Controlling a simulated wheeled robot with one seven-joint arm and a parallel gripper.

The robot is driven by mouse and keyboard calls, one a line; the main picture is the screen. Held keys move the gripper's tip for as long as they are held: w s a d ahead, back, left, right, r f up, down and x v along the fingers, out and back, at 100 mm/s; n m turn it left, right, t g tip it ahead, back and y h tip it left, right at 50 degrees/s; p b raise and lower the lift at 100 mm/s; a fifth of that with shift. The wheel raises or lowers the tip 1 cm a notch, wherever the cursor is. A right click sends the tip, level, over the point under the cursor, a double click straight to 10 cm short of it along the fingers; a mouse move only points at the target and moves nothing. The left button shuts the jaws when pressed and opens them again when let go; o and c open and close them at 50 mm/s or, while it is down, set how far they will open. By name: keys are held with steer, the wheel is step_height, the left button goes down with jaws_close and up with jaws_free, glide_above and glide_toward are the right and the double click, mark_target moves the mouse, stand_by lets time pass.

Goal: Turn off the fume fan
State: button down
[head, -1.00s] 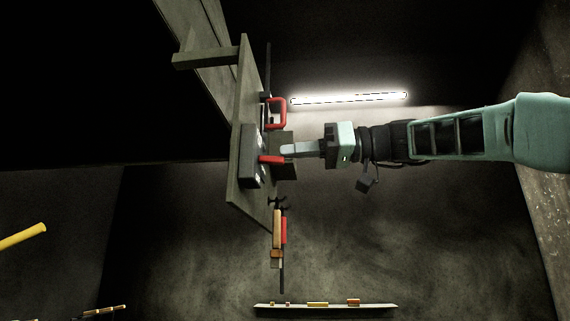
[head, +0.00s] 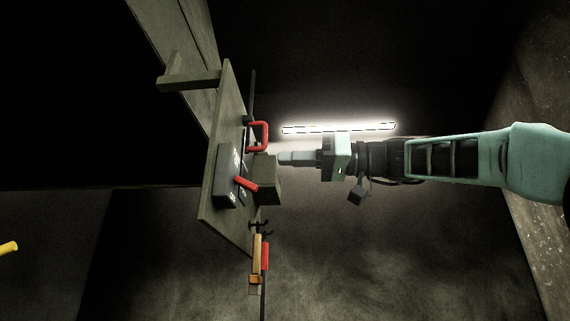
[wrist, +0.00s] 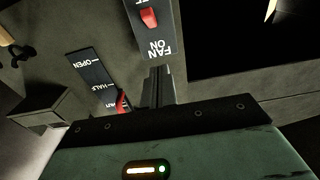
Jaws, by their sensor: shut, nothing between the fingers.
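The fan switch plate (wrist: 152,35) is dark, with white FAN and ON lettering, upside down in the wrist view. A short red toggle (wrist: 148,17) sits on it, near cut-off lettering at the top edge. I cannot tell its set position. My gripper (wrist: 157,72) is shut and empty, its tips just below the ON lettering in the picture. Whether they touch the panel is unclear. In the head view, my gripper (head: 281,158) points left at the upright board (head: 226,125), at a height between a red loop handle (head: 264,136) and a red lever (head: 246,184).
A second plate (wrist: 89,72) marked OPEN and HALF has a red lever (wrist: 121,101) close beside my fingers. A grey box (head: 266,180) juts from the board below my gripper. Tools (head: 257,255) hang below. A lit tube lamp (head: 338,128) is behind my arm.

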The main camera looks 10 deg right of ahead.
steer(key=f+b+v, duration=0.1)
steer(key=b+v, duration=0.1)
steer(key=v, duration=0.5)
steer(key=shift+d+f, duration=0.3)
steer(key=shift+d, duration=0.05)
